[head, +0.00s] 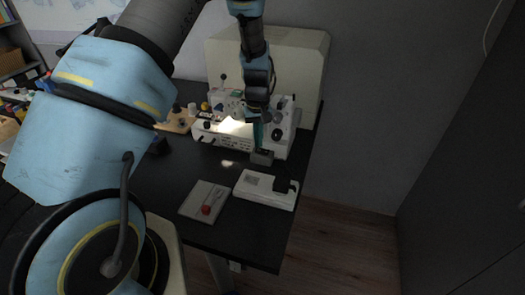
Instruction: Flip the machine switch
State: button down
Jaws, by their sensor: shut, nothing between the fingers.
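A white machine (208,135) with black knobs and several levers stands on the dark desk, partly hidden behind my arm.
A white flat box (258,194) with a black block (286,186) lies nearer on the desk. Left of it is a grey plate (191,206) with a red knob (206,210). A large cream case (300,65) stands behind the machine. The desk (245,240) is clear at its front edge.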

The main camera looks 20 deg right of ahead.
jog(key=shift+f+b, duration=0.5)
jog(key=shift+f, duration=0.3)
dwell(0.4)
jog(key=shift+r+p, duration=2.35)
jog(key=shift+r, duration=1.25)
jog(key=shift+a, duration=0.1)
jog(key=s+a+r, duration=0.2)
jog(key=a+r, duration=0.5)
jog(key=a, duration=0.4)
jog(key=s+a+r, duration=0.1)
jog(key=a+r, duration=0.6)
jog(key=a, duration=0.5)
jog(key=s+a+r+t, duration=0.1)
jog(key=s+a+r, duration=0.1)
jog(key=s+a, duration=0.5)
jog(key=shift+s+a+r+n+t+b, duration=0.35)
jog(key=shift+a+n+b, duration=0.1)
jog(key=shift+a, duration=0.15)
